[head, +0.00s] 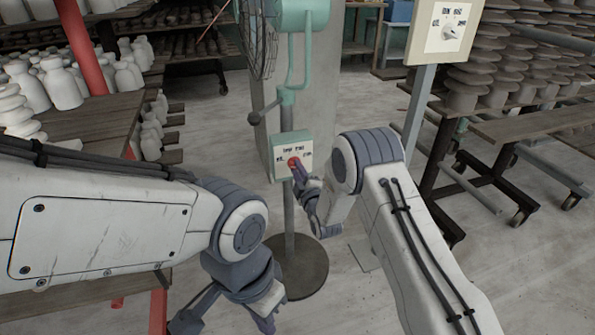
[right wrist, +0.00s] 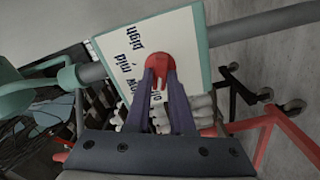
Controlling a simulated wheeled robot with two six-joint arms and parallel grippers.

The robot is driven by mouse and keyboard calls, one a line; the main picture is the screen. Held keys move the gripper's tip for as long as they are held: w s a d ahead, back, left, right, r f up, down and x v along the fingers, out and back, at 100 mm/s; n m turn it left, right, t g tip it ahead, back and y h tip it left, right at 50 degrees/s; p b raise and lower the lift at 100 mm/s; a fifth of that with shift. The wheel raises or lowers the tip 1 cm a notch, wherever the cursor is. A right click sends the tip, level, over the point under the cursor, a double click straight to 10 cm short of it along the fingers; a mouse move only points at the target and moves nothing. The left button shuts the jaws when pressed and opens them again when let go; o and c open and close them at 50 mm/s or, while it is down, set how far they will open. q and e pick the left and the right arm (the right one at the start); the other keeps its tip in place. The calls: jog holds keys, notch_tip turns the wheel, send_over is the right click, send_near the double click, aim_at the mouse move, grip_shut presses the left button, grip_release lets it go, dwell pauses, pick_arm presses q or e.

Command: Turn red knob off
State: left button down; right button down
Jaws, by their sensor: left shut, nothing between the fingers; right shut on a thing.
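The red knob (head: 293,162) sits on the white face of a teal control box (head: 277,170) on the fan's stand. It also shows in the right wrist view (right wrist: 157,61), on a panel with printed speed words that appear rotated. My right gripper (head: 297,172) is at the knob, and in the right wrist view its two purple fingers (right wrist: 158,80) close on the knob's lower part. The knob's pointer direction is hard to make out. My left gripper (head: 267,323) is shut and empty, low in the head view, well below the box.
The teal pedestal fan (head: 303,15) stands on a round dark base (head: 302,268). A second panel with a white dial (head: 448,34) stands on a post at right. Shelves of pottery flank both sides. Grey floor (head: 350,285) is open around the base.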

jog(key=c, duration=0.8)
grip_release()
jog(key=p+v, duration=0.1)
jog(key=v, duration=0.9)
jog(key=shift+s+d, duration=0.1)
jog(key=shift+s, duration=0.15)
